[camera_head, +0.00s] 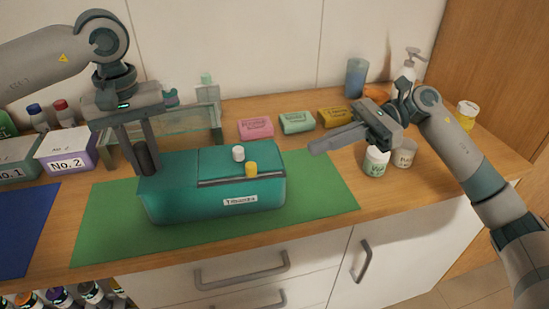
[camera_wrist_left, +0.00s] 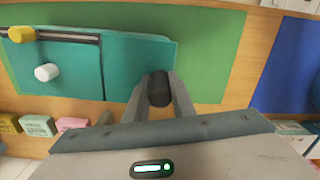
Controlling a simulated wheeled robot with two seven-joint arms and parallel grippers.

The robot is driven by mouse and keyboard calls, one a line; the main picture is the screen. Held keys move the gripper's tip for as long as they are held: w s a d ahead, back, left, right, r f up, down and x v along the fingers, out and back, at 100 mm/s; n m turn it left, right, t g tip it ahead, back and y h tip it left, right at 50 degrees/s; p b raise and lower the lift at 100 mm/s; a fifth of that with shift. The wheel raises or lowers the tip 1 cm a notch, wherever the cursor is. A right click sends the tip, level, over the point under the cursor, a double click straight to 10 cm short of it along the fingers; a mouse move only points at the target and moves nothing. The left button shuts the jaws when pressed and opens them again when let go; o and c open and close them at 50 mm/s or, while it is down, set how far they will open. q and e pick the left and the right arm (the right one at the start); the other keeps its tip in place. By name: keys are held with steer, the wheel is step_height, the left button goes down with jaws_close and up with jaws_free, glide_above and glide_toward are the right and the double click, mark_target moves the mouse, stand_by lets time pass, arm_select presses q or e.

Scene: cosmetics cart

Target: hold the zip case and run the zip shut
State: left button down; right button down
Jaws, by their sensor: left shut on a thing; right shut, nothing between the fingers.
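The teal zip case (camera_head: 170,205) lies on the green mat (camera_head: 325,195), label facing front. A dark strip (camera_head: 220,182) runs along the right part of its top. A yellow knob (camera_head: 251,169) sits at the strip, and a white knob (camera_head: 238,153) stands behind it on the lid. The wrist view also shows the yellow knob (camera_wrist_left: 22,34) and white knob (camera_wrist_left: 47,72). My left gripper (camera_head: 146,162) is shut on a black grip (camera_wrist_left: 159,88) at the case's left end. My right gripper (camera_head: 318,147) is shut and empty, right of the case and apart from it.
Pink (camera_head: 256,128), green (camera_head: 297,122) and yellow (camera_head: 335,117) soap boxes stand behind the case. White jars (camera_head: 376,162) stand below my right wrist. A glass shelf (camera_head: 170,132) is behind my left gripper. A blue mat (camera_head: 25,225) lies left. The green mat's right end is clear.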

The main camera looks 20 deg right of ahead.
steer(key=shift+w+d+r+n+g+h, duration=0.2)
steer(key=shift+w+d+r+n+g, duration=0.1)
steer(key=shift+d+r, duration=0.3)
steer(key=shift+w+d+r+n+g+h, duration=0.2)
steer(key=shift+d+r+g, duration=0.15)
steer(key=shift+d, duration=0.45)
steer(key=shift+a, duration=0.1)
glide_toward(235, 175)
steer(key=shift+s+f, duration=0.1)
steer(key=shift+s, duration=0.75)
steer(key=shift+s+a, duration=0.1)
steer(key=shift+a, duration=0.75)
steer(key=shift+a, duration=0.1)
steer(key=a, duration=0.8)
steer(key=shift+w, duration=0.25)
steer(key=shift+d, duration=0.15)
